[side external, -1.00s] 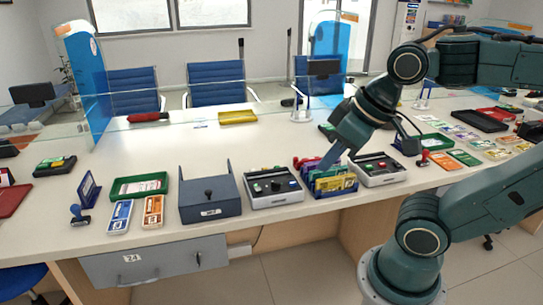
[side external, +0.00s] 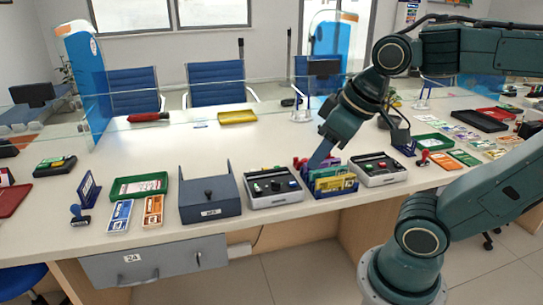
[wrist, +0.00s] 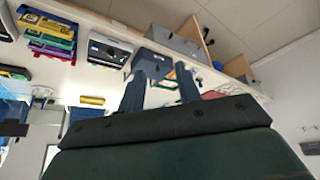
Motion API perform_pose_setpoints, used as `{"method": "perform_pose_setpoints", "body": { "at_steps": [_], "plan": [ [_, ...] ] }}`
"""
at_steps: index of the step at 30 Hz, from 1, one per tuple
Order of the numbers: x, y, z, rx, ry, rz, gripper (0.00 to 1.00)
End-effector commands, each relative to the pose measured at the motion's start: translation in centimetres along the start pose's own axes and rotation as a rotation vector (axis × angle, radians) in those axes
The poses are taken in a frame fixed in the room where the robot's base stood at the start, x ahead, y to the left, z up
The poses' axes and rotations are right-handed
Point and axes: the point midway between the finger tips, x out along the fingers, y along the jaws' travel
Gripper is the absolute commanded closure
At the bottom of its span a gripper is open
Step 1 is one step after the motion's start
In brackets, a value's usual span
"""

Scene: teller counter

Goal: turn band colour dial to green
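Two grey control boxes stand on the counter in the side view. The left box (side external: 273,187) has black knobs and small coloured buttons. The right box (side external: 379,169) has a similar panel. Which knob is the band colour dial, and where it points, is too small to tell. My gripper (side external: 317,160) hangs above the blue card holder (side external: 335,190), right of the left box, touching neither box as far as I can see. In the wrist view, its two fingers (wrist: 161,86) are apart with nothing between them. One control box (wrist: 110,50) shows beyond them.
A dark grey box with a knob (side external: 209,200) stands left of the left control box. The card holder with upright coloured cards sits between the two control boxes. A green tray (side external: 138,187) lies farther left.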

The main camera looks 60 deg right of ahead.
Motion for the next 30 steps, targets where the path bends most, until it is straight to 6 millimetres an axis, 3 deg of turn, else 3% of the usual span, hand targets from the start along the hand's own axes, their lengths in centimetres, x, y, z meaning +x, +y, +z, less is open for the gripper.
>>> {"method": "perform_pose_setpoints", "body": {
  "at_steps": [14,21,30],
  "plan": [
    [3.3,4.4,-7.5,-0.030,-0.145,0.039,0.66],
    [6.3,7.7,-10.7,-0.045,-0.219,0.042,0.66],
    [11.2,12.6,-13.4,-0.059,-0.310,0.031,0.66]
  ]
}}
